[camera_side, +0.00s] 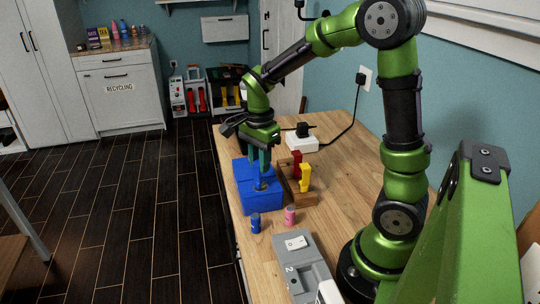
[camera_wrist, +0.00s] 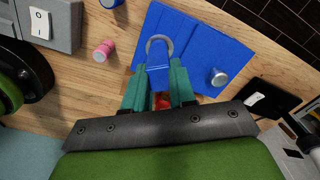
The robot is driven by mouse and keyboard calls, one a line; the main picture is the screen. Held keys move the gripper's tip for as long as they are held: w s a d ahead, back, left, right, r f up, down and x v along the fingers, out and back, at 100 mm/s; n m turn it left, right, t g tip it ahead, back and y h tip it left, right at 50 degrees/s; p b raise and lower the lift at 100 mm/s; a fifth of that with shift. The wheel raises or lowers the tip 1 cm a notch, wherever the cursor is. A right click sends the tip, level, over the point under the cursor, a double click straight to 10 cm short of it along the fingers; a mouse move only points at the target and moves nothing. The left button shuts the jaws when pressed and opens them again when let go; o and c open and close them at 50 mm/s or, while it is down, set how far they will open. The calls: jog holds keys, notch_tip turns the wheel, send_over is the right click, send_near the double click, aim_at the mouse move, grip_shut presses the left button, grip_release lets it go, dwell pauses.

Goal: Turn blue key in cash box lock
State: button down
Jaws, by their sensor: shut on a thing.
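The blue cash box (camera_side: 250,197) sits on the wooden bench, and it fills the upper middle of the wrist view (camera_wrist: 200,35). My gripper (camera_side: 261,172) is over the box, pointing down. In the wrist view its teal fingers (camera_wrist: 158,85) are shut on a blue piece (camera_wrist: 158,74), which I take as the blue key. A grey loop (camera_wrist: 159,41) shows just beyond it, over the box. A silver round knob (camera_wrist: 217,77) stands on the box to the right of the fingers; it may be the lock. I cannot tell whether the key sits in a lock.
A wooden holder (camera_side: 298,198) with red (camera_side: 296,163) and yellow (camera_side: 305,177) pieces stands right of the box. A blue peg (camera_side: 255,223), a pink peg (camera_side: 290,216) and a grey switch box (camera_side: 299,262) are in front. A white socket block (camera_side: 302,143) is behind.

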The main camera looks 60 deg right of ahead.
jog(key=shift+s+f+m, duration=0.1)
jog(key=shift+f+m, duration=0.15)
jog(key=shift+m, duration=2.65)
jog(key=c, duration=0.8)
grip_release()
jog(key=shift+c, duration=0.2)
jog(key=shift+r, duration=0.1)
jog(key=c, duration=0.4)
jog(key=shift+r, duration=0.1)
